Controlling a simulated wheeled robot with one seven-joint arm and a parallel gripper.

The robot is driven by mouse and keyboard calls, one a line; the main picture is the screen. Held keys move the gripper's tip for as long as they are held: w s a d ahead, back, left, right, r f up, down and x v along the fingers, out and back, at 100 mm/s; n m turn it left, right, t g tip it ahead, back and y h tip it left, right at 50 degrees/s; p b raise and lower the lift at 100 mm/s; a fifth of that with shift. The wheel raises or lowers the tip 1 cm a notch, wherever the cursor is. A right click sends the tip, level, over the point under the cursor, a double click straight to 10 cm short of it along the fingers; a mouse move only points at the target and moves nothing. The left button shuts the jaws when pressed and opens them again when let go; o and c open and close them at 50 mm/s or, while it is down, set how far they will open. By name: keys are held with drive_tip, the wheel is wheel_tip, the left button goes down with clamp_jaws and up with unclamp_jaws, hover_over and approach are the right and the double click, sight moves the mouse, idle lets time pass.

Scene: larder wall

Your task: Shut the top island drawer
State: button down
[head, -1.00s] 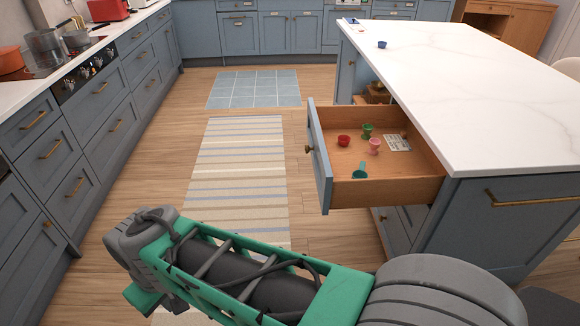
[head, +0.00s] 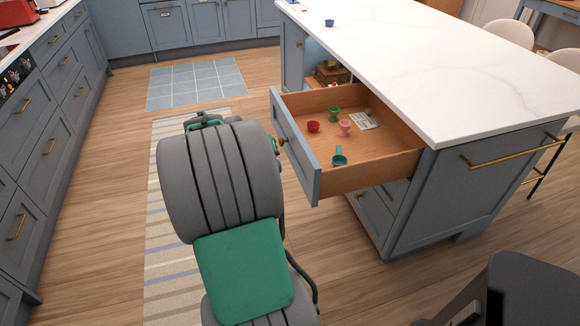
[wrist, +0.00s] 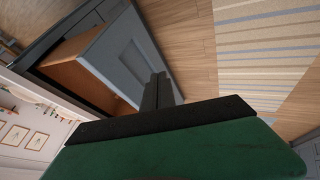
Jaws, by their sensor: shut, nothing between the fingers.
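The top island drawer (head: 390,165) stands pulled well out of the island, its blue front (head: 299,160) facing left. Inside lie a red cup (head: 313,127), a green cup (head: 334,114), a pink cup (head: 345,128), a teal scoop (head: 340,160) and a patterned card (head: 364,121). In the wrist view my gripper (wrist: 158,90) has its dark fingers together, empty, beside the drawer front (wrist: 122,62). I cannot tell whether they touch it. In the head view my arm stands left of the drawer and hides the fingers.
The white island top (head: 430,60) overhangs the drawer and carries a small blue cup (head: 329,23). A striped rug (head: 170,270) lies on the floor at left. Pale stools (head: 510,36) stand beyond the island.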

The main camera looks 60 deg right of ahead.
approach(300, 171)
wheel_tip(300, 171, down, 3)
drive_tip(key=w, duration=0.2)
drive_tip(key=shift+s+d+f, duration=0.15)
drive_tip(key=shift+s+d, duration=0.45)
drive_tip(key=shift+d, duration=0.05)
drive_tip(key=shift+s+d+f, duration=0.15)
drive_tip(key=shift+s+d, duration=0.45)
drive_tip(key=shift+d, duration=0.05)
